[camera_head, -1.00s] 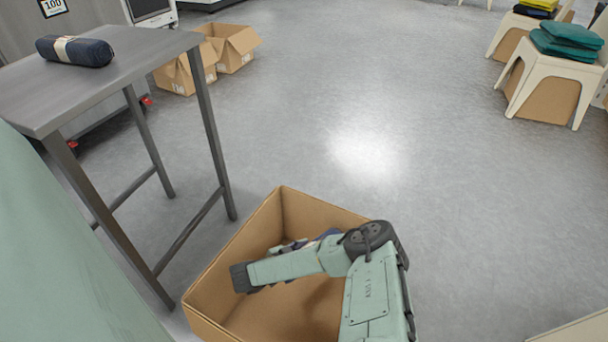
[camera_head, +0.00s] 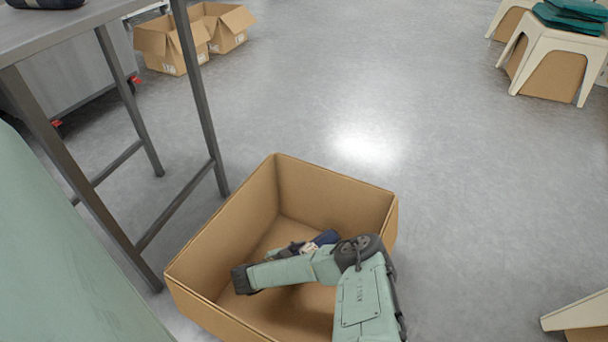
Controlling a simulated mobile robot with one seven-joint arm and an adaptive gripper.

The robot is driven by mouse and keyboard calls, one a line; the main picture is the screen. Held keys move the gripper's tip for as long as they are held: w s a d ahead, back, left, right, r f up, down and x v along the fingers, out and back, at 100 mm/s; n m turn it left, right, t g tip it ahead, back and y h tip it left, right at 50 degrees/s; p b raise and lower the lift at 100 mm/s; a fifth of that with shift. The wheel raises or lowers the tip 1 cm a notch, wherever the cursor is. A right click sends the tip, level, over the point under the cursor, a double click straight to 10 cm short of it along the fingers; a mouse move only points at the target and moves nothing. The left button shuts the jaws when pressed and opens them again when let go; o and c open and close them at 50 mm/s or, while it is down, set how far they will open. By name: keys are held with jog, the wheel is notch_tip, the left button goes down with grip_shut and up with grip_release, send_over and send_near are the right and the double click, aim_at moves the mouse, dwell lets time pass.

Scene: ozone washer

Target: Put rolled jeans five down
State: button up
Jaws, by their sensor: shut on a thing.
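A dark blue rolled pair of jeans (camera_head: 328,237) shows in part behind my forearm, inside the open cardboard box (camera_head: 225,239). My gripper (camera_head: 297,248) is down in the box, mostly hidden behind my own arm, and is shut on these rolled jeans. A pale band shows at the fingers. I cannot tell whether the jeans touch the box floor.
A grey metal table (camera_head: 100,22) stands at the left, with another dark roll (camera_head: 45,3) at its far edge, cut off by the frame. Two open boxes (camera_head: 172,48) stand behind it. Stools (camera_head: 555,45) with teal folded cloths (camera_head: 572,16) stand far right. Middle floor is clear.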

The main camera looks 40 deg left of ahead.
notch_tip(320, 180, down, 3)
jog(key=shift+f+b, duration=0.15)
jog(key=shift+b, duration=0.35)
jog(key=o, duration=1.5)
jog(key=p+v, duration=0.2)
jog(key=v, duration=0.5)
jog(key=shift+s, duration=0.3)
jog(key=shift+r, duration=0.25)
